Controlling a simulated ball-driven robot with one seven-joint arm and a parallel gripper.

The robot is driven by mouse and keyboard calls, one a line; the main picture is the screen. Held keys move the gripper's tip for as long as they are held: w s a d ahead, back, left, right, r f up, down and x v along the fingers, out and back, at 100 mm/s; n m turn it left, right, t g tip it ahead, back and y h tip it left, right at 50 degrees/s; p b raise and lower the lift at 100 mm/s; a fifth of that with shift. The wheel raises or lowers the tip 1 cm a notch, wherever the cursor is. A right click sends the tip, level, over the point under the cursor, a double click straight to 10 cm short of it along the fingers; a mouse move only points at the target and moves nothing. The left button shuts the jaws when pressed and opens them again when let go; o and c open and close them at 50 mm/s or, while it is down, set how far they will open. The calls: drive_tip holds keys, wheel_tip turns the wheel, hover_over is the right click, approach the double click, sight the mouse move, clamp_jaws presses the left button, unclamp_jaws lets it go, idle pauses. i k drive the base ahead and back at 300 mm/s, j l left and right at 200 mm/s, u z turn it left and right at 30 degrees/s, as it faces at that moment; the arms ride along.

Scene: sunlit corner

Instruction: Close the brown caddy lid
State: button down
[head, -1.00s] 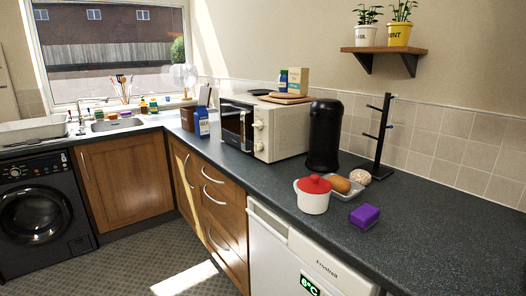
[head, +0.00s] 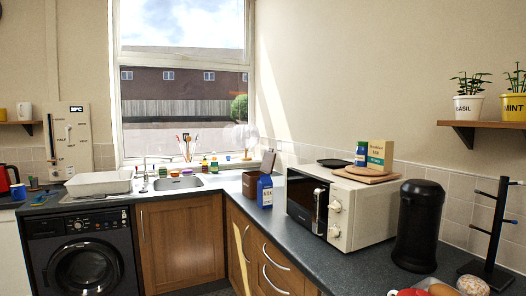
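The brown caddy (head: 250,184) stands on the dark worktop in the corner, right of the sink. Its lid (head: 268,163) is raised and tilted up at the caddy's right side, so the caddy is open. A blue milk carton (head: 265,191) stands just in front of it and hides part of its right side. My gripper is not in view.
The cream microwave (head: 342,205) stands right of the caddy, with boxes on a board on top. A black bin-like canister (head: 418,226) and a black mug tree (head: 490,235) stand further right. The sink (head: 178,183) is to the left. The worktop strip before the microwave is clear.

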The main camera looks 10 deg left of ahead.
sight(268, 157)
drive_tip(key=i+j, duration=0.3)
drive_tip(key=i, duration=0.15)
drive_tip(key=i+j+u, duration=0.1)
drive_tip(key=i+j, duration=0.2)
drive_tip(key=i, duration=0.15)
drive_tip(key=i+j, duration=0.25)
drive_tip(key=i, duration=0.2)
drive_tip(key=i+j, duration=0.25)
drive_tip(key=i, duration=0.25)
drive_tip(key=j+u, duration=0.05)
